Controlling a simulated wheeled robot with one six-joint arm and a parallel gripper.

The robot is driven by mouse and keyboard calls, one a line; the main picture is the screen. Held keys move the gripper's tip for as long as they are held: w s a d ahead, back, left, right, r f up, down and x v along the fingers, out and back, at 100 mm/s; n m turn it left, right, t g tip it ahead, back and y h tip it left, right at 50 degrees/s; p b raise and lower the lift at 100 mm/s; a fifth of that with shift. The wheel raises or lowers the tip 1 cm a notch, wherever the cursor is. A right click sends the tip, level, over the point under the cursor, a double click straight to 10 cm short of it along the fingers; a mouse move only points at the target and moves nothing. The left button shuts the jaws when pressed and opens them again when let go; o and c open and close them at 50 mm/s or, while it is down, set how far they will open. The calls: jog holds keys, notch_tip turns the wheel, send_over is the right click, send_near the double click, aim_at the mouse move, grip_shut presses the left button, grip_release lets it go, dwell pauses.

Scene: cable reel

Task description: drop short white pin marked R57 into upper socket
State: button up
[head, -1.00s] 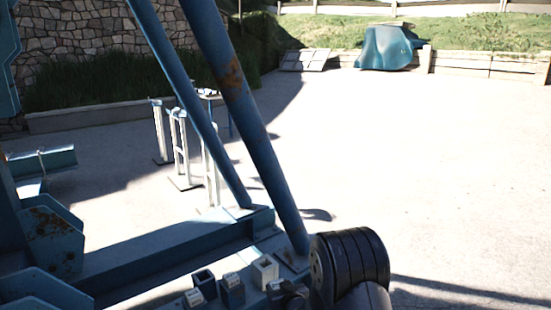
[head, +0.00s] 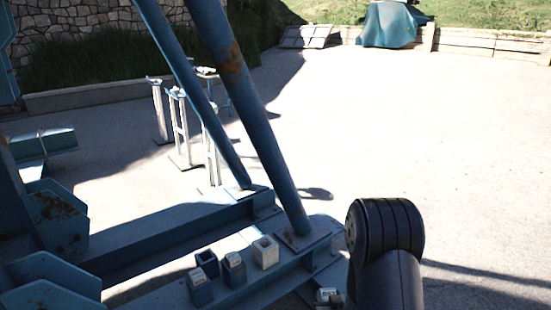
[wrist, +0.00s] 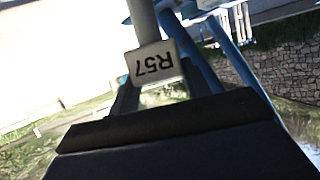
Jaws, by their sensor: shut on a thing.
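The white pin marked R57 (wrist: 157,63) shows in the wrist view, its label upside down and a pale round shaft running up out of frame. My gripper (wrist: 160,90) is shut on it, dark fingers at either side of the label block. In the head view a small white-labelled block (head: 328,295), apparently the pin's head, shows beside my dark arm at the bottom edge; the fingers are hidden there. On the blue beam stand an open white square socket (head: 265,252) and an open blue one (head: 207,262), left of the pin. I cannot tell which is the upper socket.
Two blue blocks with pale labelled tops, one nearer (head: 200,290) and one farther (head: 233,270), stand by the sockets. Slanting blue poles (head: 255,120) rise from the beam (head: 180,232) behind them. Pale stands (head: 180,125) are farther back; open paving lies right.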

jog(key=s+r+p, duration=0.5)
jog(key=r+p, duration=0.3)
jog(key=shift+s+r+p, duration=0.2)
jog(key=shift+s+p, duration=0.1)
jog(key=shift+p, duration=0.05)
